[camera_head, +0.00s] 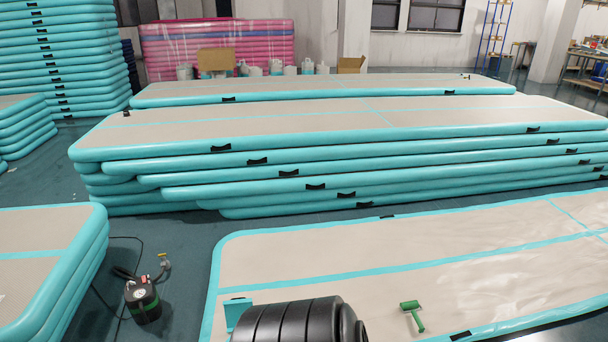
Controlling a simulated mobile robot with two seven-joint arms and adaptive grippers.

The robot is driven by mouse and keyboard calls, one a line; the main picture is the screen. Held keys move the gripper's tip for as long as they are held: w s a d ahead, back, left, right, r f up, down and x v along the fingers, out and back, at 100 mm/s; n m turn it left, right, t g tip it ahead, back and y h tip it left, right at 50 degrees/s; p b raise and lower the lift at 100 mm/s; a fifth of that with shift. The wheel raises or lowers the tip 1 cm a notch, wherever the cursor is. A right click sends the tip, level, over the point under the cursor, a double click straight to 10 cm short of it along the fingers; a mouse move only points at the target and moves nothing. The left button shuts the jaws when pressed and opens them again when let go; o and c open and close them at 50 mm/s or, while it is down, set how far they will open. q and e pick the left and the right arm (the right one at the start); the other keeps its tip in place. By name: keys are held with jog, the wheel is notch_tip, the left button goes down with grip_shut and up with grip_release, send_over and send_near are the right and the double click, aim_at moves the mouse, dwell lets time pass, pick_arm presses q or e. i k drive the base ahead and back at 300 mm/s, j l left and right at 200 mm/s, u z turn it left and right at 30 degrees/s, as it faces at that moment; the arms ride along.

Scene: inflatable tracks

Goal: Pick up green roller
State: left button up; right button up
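The green roller (412,314) lies on the beige top of the nearest inflatable track (370,254), towards the bottom right. Its wider green head is at the upper end, and a thin handle points down and right. Nothing touches it from above. Neither of my grippers shows in the head view.
A large black ribbed shape (290,322) is at the bottom centre, left of the roller; I cannot tell what it is. A black pump (142,300) with a hose stands on the dark floor at left. Stacked teal-edged tracks (300,165) lie behind. The track right of the roller is clear.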

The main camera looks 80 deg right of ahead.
aim_at(408, 305)
jog(key=z, duration=3.7)
